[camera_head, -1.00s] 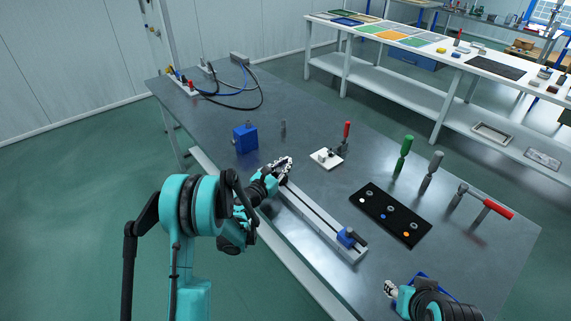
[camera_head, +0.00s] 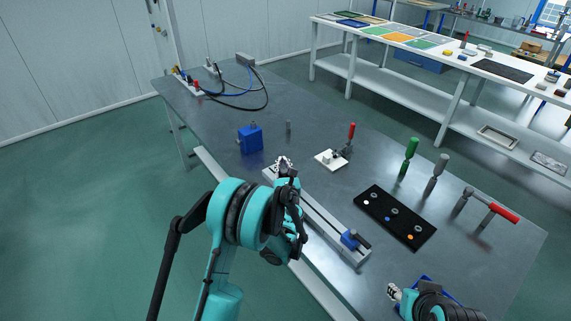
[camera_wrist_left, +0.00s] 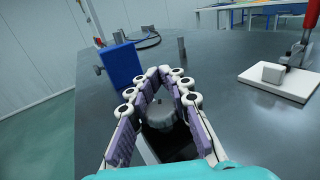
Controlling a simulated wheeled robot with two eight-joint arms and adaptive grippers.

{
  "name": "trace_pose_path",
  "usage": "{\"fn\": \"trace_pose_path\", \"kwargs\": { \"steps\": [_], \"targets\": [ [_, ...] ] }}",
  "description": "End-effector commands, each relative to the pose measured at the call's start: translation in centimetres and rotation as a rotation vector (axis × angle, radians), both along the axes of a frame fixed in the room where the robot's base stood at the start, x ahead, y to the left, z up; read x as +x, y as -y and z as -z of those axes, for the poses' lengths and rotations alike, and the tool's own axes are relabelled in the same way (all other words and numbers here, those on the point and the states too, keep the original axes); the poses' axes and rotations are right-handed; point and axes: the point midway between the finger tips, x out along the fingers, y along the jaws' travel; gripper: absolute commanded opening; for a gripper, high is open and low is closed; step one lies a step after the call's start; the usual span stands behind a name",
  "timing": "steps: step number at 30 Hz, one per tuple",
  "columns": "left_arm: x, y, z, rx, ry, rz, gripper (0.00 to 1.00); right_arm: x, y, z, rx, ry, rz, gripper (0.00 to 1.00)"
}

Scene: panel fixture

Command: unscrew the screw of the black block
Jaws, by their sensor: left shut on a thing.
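In the left wrist view a grey round screw head (camera_wrist_left: 161,115) sits between the fingers of my left gripper (camera_wrist_left: 168,92), which is shut on it. The black block (camera_wrist_left: 182,150) lies just under the screw, partly hidden by the fingers. In the head view my left gripper (camera_head: 284,164) is over the far left end of the grey rail (camera_head: 315,220); the arm hides the block and screw there. My right gripper (camera_head: 394,292) is low at the right, apart from the rail, and its fingers are too small to judge.
A blue block (camera_head: 250,139) and a small grey post (camera_head: 289,127) stand beyond the rail. A white plate (camera_head: 328,161) with a red-handled clamp is to the right. A blue slider (camera_head: 350,239) is at the rail's near end. A black board (camera_head: 390,235) lies right of it.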

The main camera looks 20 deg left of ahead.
Motion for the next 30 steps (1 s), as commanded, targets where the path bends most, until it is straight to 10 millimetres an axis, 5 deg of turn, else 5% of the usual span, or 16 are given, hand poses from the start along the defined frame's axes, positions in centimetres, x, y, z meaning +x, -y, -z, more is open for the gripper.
{"fn": "trace_pose_path", "kwargs": {
  "steps": [18, 30],
  "targets": [
    [-1.1, -1.6, 0.0, 0.0, 0.0, -0.557, 0.0, 0.0, 0.0, 0.0, 0.0, 0.0, 0.0, 0.4],
    [-1.9, -2.0, 0.0, 0.0, 0.0, -0.759, 0.0, 0.0, 0.0, 0.0, 0.0, 0.0, 0.0, 0.4]
  ]
}}
